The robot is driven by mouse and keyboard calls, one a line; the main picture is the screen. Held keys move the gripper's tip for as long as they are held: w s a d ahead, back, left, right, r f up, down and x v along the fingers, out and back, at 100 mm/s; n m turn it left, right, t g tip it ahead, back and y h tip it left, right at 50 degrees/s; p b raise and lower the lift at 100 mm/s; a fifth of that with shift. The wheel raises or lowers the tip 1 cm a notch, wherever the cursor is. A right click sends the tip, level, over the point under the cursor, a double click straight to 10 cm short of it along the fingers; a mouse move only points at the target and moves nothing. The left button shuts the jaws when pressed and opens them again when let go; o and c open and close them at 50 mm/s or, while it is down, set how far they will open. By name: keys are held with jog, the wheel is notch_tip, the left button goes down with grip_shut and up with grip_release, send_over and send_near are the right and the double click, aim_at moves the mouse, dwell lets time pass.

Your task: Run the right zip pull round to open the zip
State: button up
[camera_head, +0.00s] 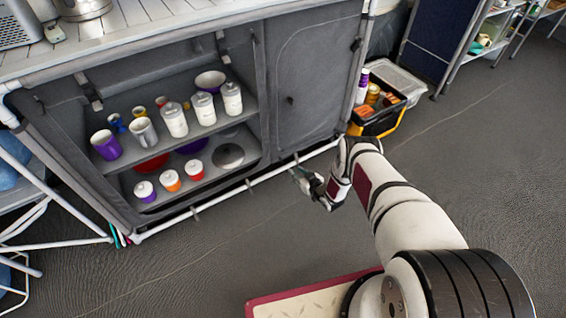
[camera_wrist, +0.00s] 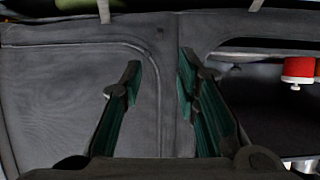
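The right door panel (camera_head: 312,75) of the grey fabric cupboard is closed, with a curved zip line round its edge. A small dark tab (camera_head: 290,100) shows on this panel; I cannot tell if it is the right zip pull. My gripper (camera_head: 304,180) is low in front of the cupboard, near its bottom rail. In the wrist view, the picture looks upside down, and my gripper (camera_wrist: 160,66) is open and empty, its two teal-padded fingers apart. The closed panel (camera_wrist: 70,95) and its curved seam lie beyond them. No zip pull is clearly visible between the fingers.
The open left compartment holds cups, bowls and jars on shelves (camera_head: 208,125); a red-and-white jar (camera_wrist: 298,70) shows in the wrist view. A white rail (camera_head: 250,185) runs along the cupboard's foot. A black crate (camera_head: 380,118) stands to the right. Floor in front is mostly clear.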

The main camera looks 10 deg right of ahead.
aim_at(281, 160)
jog(key=b+x, duration=0.2)
jog(key=x, duration=0.1)
jog(key=b+x, duration=0.2)
jog(key=x, duration=0.2)
jog(key=b+x, duration=0.3)
jog(key=x, duration=0.1)
jog(key=shift+f, duration=0.3)
jog(key=shift+b+x, duration=0.55)
jog(key=shift+x, duration=0.25)
jog(key=shift+r, duration=0.2)
grip_shut()
